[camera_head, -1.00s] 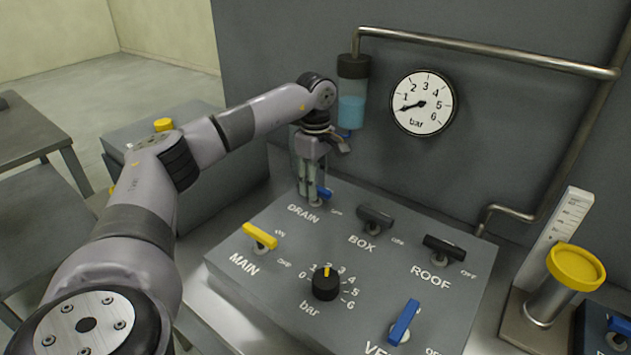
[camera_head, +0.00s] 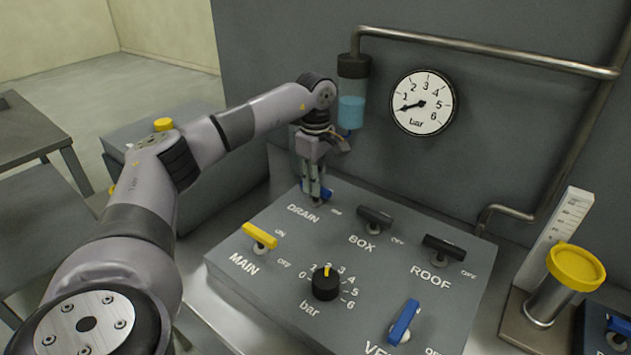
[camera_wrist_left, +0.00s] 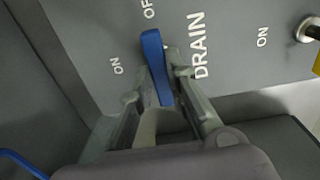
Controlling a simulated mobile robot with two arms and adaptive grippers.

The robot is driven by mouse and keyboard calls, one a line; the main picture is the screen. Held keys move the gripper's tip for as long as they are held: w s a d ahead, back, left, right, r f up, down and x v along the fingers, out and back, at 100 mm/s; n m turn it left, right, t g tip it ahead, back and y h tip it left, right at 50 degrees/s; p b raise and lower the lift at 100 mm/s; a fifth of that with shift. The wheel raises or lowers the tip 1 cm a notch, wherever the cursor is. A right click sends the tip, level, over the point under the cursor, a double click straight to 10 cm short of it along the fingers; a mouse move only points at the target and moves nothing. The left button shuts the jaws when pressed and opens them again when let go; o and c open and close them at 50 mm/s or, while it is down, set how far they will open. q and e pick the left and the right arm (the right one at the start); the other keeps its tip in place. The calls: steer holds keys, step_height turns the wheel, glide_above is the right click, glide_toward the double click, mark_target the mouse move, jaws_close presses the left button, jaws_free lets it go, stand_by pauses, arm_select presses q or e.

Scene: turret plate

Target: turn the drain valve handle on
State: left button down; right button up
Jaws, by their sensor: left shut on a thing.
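The drain valve handle is a blue lever on the grey panel above the printed word DRAIN. In the head view only a small part of the handle (camera_head: 327,193) shows beside my left gripper (camera_head: 316,194), whose fingers point down at it. In the left wrist view the blue handle (camera_wrist_left: 155,62) lies between the two fingers of my left gripper (camera_wrist_left: 163,88), which is shut on it. One end of the handle sticks out past the fingertips, near the OFF mark. ON is printed off to one side. My right gripper is not in view.
The panel (camera_head: 235,279) also carries the yellow MAIN handle (camera_head: 260,236), black BOX handle (camera_head: 375,217), black ROOF handle (camera_head: 444,248), a bar knob (camera_head: 326,283) and another blue handle (camera_head: 404,322). A gauge (camera_head: 422,103) and blue-filled cylinder (camera_head: 352,95) are behind.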

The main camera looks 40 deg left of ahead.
arm_select(q)
steer(key=shift+n, duration=0.3)
steer(key=n+p, duration=0.2)
steer(key=n, duration=0.1)
steer(key=shift+r+n, duration=0.1)
steer(key=shift+n, duration=0.3)
steer(key=n+p, duration=0.2)
steer(key=n, duration=0.4)
steer(key=n+p, duration=0.1)
steer(key=n, duration=0.3)
steer(key=shift+n+p, duration=0.3)
steer(key=shift+n, duration=1.3)
steer(key=shift+p, duration=0.3)
steer(key=c, duration=1.6)
jaws_free()
steer(key=shift+o, duration=0.2)
step_height(320, 180, up, 12)
